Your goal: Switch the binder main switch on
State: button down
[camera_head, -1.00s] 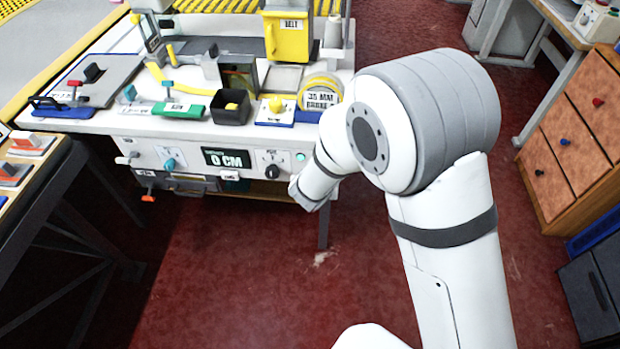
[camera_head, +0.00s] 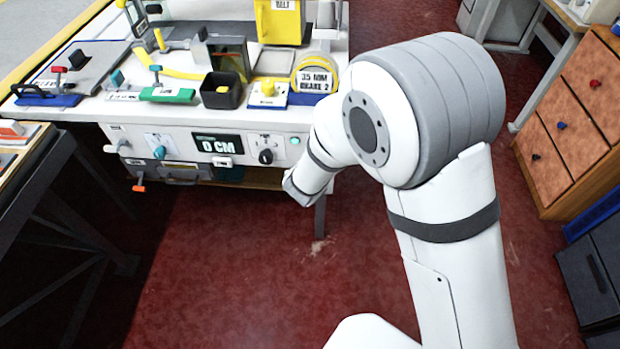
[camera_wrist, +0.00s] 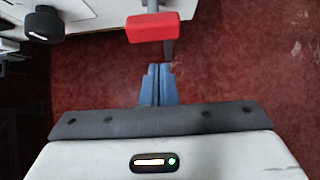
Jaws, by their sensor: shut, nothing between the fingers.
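My gripper (camera_wrist: 158,72) is shut and empty in the wrist view. A black knob (camera_wrist: 44,24) is to the left of the red handle. The binder's white front panel (camera_head: 180,143) carries a "0 CM" display (camera_head: 218,144), a black knob (camera_head: 266,156) and a pale green round light (camera_head: 295,141). No readable label marks the main switch. In the head view, my arm hides the gripper and the red handle.
A dark bench frame (camera_head: 60,200) stands left of the binder. Small tools and a black box (camera_head: 221,92) crowd the binder top. The red floor (camera_head: 240,270) in front is clear.

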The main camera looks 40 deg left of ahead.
jog(key=s+f+p+v, duration=0.1)
jog(key=p+v, duration=0.1)
jog(key=v, duration=0.7)
jog(key=shift+s+d+r, duration=0.25)
jog(key=shift+d, duration=0.15)
